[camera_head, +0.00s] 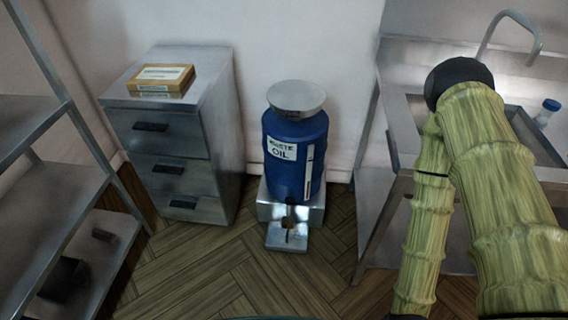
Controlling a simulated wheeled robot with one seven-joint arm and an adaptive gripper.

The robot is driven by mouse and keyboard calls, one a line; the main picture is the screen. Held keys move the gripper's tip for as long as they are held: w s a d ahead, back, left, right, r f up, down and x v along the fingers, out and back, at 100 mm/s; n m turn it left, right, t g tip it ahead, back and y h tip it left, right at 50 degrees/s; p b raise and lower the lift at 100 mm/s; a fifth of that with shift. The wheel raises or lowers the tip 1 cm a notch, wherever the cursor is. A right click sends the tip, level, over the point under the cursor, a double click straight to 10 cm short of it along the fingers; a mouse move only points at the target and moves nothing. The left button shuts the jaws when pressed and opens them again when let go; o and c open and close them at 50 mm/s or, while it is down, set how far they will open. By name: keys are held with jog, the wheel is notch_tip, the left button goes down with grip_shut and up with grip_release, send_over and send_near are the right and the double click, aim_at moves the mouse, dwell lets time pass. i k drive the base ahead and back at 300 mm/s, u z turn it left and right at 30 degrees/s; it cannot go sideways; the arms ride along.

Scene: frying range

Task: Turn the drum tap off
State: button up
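A blue waste oil drum (283,181) stands upright on a low metal stand (268,208) against the back wall. A shallow metal funnel or bowl (296,96) sits on its top. A small dark tap (289,213) shows at the drum's lower front, above a small metal tray (274,240). The tap is too small to tell which way its handle is turned. My arm rises at the right side of the view, well right of the drum. My gripper is not in view, and nothing of mine touches the drum.
A metal drawer cabinet (222,140) with a yellow box (161,77) on top stands left of the drum. Metal shelving (32,215) is at far left. A steel sink table (400,125) with a faucet (509,17) stands right. The wooden floor (235,285) in front of the drum is clear.

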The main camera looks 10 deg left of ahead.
aim_at(289, 201)
jog(key=k, duration=0.65)
jog(key=u, duration=0.5)
jog(key=i, duration=1.25)
jog(key=z, duration=0.5)
